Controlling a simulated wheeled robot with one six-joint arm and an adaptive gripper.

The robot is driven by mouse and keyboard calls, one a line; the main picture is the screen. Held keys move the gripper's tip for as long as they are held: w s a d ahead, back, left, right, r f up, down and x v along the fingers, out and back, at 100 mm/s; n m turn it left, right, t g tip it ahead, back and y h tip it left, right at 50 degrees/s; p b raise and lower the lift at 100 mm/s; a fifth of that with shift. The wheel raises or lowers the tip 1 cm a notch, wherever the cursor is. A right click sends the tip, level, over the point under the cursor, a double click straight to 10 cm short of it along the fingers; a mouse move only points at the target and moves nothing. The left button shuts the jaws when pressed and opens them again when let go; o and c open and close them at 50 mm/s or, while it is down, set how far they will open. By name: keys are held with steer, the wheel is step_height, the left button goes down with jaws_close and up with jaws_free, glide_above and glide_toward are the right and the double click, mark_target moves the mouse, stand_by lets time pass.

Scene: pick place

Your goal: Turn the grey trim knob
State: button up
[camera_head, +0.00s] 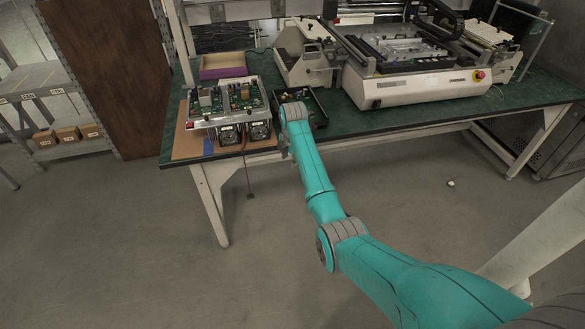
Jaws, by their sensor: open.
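An open electronics unit (227,119) with green circuit boards and two dark fans on its front stands at the bench's near left corner. I cannot make out the grey trim knob; it is too small or hidden. My teal arm reaches up to the bench's front edge, just right of this unit. My gripper (284,147) shows only as a small dark part beside the wrist, close to the right-hand fan. Its fingers are mostly hidden and nothing shows held in it.
The green-topped bench (400,116) holds a black open box (318,112) behind my wrist, a purple-fronted tray (222,66) and a large white machine (420,82) with a red button. A brown board (181,146) lies under the unit. Shelves (40,85) stand at left. The floor before the bench is mostly clear.

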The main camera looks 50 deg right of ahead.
steer(key=shift+s+a+f, duration=0.25)
steer(key=shift+a+f, duration=0.1)
steer(key=shift+f, duration=0.2)
steer(key=shift+s+a+f, duration=0.25)
steer(key=shift+a+f, duration=0.05)
steer(key=shift+f, duration=0.2)
